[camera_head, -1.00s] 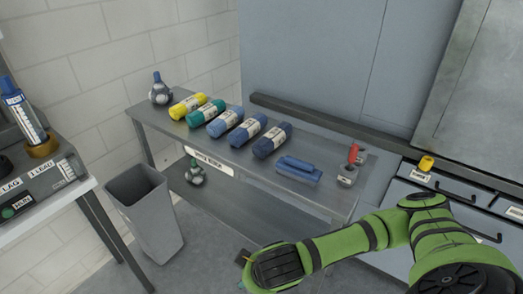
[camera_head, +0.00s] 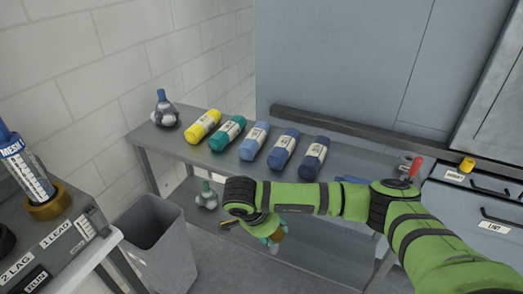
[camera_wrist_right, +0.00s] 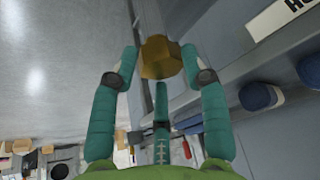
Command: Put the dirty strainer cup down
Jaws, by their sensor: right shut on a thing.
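My right gripper (camera_head: 272,242) hangs over the front of the table at the middle of the head view. In the right wrist view its teal fingers are shut on a brass-coloured cup (camera_wrist_right: 161,58), taken to be the dirty strainer cup. The cup sits between the fingertips, its inside not visible. My left gripper is not in view.
Several rolled cloths, one blue (camera_head: 254,140), lie on the table top (camera_head: 180,140). A capped grey item (camera_head: 205,197) stands on the lower shelf. A grey bin (camera_head: 155,240) stands at left. A labelled bench (camera_head: 60,245) holds a blue-capped cylinder (camera_head: 22,165).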

